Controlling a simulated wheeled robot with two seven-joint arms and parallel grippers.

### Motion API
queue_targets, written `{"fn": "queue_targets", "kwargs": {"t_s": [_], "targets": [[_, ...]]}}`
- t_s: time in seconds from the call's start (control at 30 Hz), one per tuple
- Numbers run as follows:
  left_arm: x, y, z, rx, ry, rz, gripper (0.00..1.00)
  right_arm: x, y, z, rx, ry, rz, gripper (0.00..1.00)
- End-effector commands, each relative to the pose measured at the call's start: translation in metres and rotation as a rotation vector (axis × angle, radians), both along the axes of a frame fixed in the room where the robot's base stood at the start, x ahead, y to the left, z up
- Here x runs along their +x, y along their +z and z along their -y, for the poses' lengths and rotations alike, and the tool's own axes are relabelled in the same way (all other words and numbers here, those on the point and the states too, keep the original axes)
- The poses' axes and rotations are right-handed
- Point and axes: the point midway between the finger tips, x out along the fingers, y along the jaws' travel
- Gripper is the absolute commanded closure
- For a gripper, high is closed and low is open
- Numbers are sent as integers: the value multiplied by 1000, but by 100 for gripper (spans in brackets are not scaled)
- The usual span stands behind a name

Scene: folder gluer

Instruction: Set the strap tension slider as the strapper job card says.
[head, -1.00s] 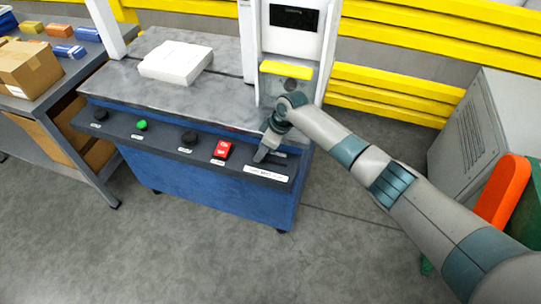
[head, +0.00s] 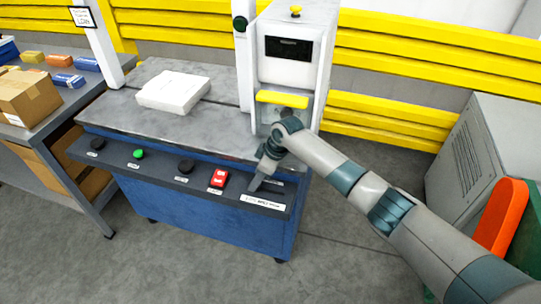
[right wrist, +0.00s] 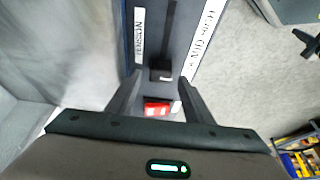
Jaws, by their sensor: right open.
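The tension slider's dark knob (right wrist: 161,70) sits in a slot beside a white TENSION label (right wrist: 139,36) in the right wrist view. The slot runs on beyond the knob, away from my gripper. My right gripper (right wrist: 160,88) is open, its two fingers on either side of the knob's near side; contact cannot be told. In the head view my right gripper (head: 258,183) points down at the right end of the dark control panel (head: 130,167) and hides the knob. A small framed card (head: 83,17) hangs at the upper left, its text too small to read. My left gripper is not in view.
The panel carries a red switch (head: 218,178), a green button (head: 137,153) and several black knobs. A white package (head: 174,91) lies on the grey machine top. The strapper's white housing (head: 292,45) stands behind my right arm. A grey cabinet (head: 478,150) stands at the right.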

Motion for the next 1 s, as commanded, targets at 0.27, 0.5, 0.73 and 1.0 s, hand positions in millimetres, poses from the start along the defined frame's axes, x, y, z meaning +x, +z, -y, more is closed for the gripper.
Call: {"fn": "queue_targets", "kwargs": {"t_s": [0.27, 0.5, 0.73, 1.0], "targets": [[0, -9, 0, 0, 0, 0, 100, -3, 37, 16, 0, 1, 6, 53], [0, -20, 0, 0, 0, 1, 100, -9, 82, 33, 0, 1, 6, 53], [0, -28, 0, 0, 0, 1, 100, -15, 122, 48, 0, 2, 4, 53], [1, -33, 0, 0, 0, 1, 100, -18, 148, 56, 0, 1, 2, 53]]}}
